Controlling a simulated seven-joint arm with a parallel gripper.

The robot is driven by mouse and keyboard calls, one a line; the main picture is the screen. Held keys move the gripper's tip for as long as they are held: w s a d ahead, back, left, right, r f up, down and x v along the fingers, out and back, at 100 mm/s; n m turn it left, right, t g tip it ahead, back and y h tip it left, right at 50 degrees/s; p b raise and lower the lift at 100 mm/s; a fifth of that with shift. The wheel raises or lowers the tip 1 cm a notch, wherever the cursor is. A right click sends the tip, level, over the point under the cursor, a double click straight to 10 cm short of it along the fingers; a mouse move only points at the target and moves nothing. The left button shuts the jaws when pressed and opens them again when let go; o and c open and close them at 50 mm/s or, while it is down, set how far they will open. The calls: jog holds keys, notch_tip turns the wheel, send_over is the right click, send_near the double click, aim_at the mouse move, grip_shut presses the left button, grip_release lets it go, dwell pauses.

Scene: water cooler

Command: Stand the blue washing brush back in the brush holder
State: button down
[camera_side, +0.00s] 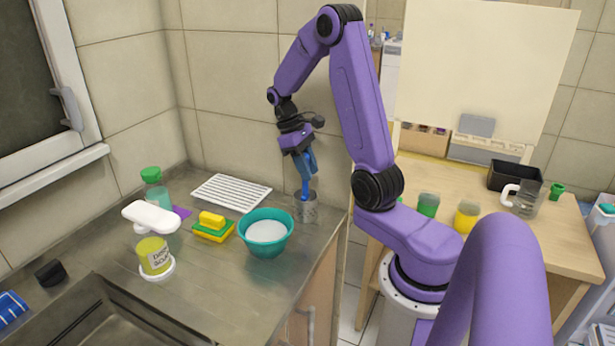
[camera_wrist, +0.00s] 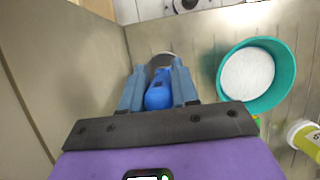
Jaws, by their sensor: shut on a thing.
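My gripper (camera_side: 306,170) points down, shut on the blue washing brush (camera_side: 305,187). In the wrist view the brush's rounded blue end (camera_wrist: 158,95) sits between the two fingertips (camera_wrist: 158,88). The brush holder (camera_side: 306,210) is a grey metal cup at the counter's right end, directly below my gripper. The brush is close to upright, and its lower end meets the holder's mouth in the side view. I cannot tell how deep it is inside. In the wrist view the holder's rim (camera_wrist: 162,57) shows just behind the brush, mostly hidden by it.
A teal bowl (camera_side: 282,248) with a white inside stands just left of the holder. The tiled wall is close behind. The counter edge is close on the right.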

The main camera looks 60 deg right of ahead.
aim_at(306, 197)
jog(key=shift+f, duration=1.4)
jog(key=c, duration=0.8)
grip_release()
jog(key=shift+c, duration=0.2)
